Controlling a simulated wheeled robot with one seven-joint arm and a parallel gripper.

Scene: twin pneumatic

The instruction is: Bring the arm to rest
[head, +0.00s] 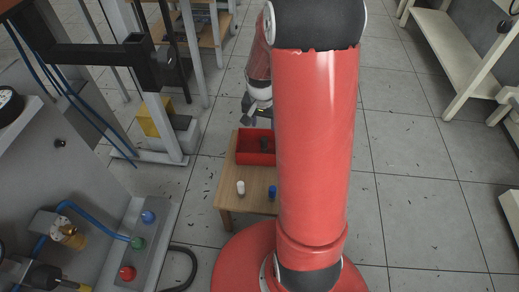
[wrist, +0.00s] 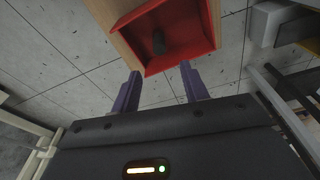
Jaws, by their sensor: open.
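My red arm (head: 315,150) stands in the middle of the head view and hides part of the small wooden table. My gripper (head: 250,121) is beyond the arm column, near the far end of a red tray (head: 243,158) on that table. In the wrist view my gripper (wrist: 159,88) shows two purple fingers spread wide apart with nothing between them. The red tray (wrist: 208,40) shows past the fingertips, with a dark cylinder (wrist: 158,42) lying inside. The fingers appear clear of the cylinder.
A white cylinder (head: 241,187) and a blue cylinder (head: 273,192) stand on the wooden table (head: 228,200). A grey panel with coloured buttons (head: 138,243) is at left. A yellow bin (head: 151,118) and frame stand behind. Tiled floor at right is clear up to pale shelves (head: 452,50).

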